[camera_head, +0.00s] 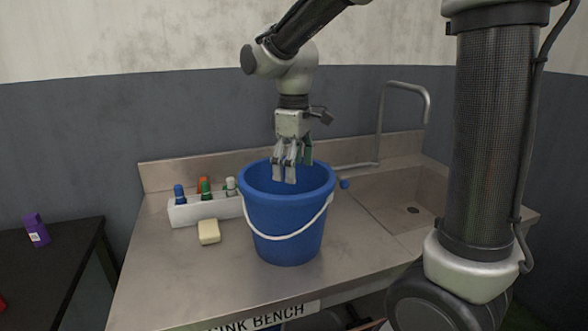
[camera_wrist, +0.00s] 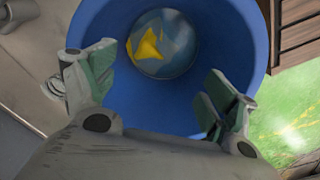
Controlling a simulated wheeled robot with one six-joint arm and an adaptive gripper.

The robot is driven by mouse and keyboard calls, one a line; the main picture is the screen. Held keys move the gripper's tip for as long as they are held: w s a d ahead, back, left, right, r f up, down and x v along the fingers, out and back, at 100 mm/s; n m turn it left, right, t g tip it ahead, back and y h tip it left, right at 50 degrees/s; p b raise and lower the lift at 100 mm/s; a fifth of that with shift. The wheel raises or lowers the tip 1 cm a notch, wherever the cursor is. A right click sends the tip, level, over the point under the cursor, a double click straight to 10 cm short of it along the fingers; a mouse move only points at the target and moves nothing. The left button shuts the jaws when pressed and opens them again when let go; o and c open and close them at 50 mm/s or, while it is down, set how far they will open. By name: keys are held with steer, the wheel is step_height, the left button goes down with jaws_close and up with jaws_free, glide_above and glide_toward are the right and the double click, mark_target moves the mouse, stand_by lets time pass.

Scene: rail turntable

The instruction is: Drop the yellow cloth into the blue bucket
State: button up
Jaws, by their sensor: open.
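The blue bucket (camera_head: 285,238) stands upright on the sink bench, its white handle hanging across the front. The yellow cloth (camera_wrist: 148,46) lies inside the bucket, on its round bottom, in the wrist view; the bucket wall hides it from the head view. My gripper (camera_head: 291,172) points down over the bucket's mouth, its fingertips at about rim height. In the wrist view its fingers stand wide apart, with nothing between the pads and the cloth well beyond them. The bucket's blue wall (camera_wrist: 185,118) shows between the fingers.
A white caddy (camera_head: 190,213) with several bottles stands left of the bucket, and a pale yellow block (camera_head: 209,232) lies before it. A sink basin (camera_head: 385,212) with a tall tap (camera_head: 381,120) is at right. A purple container (camera_head: 36,229) stands on the dark table at left.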

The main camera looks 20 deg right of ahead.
steer(key=shift+r, duration=2.4)
steer(key=shift+r, duration=0.1)
step_height(320, 180, up, 12)
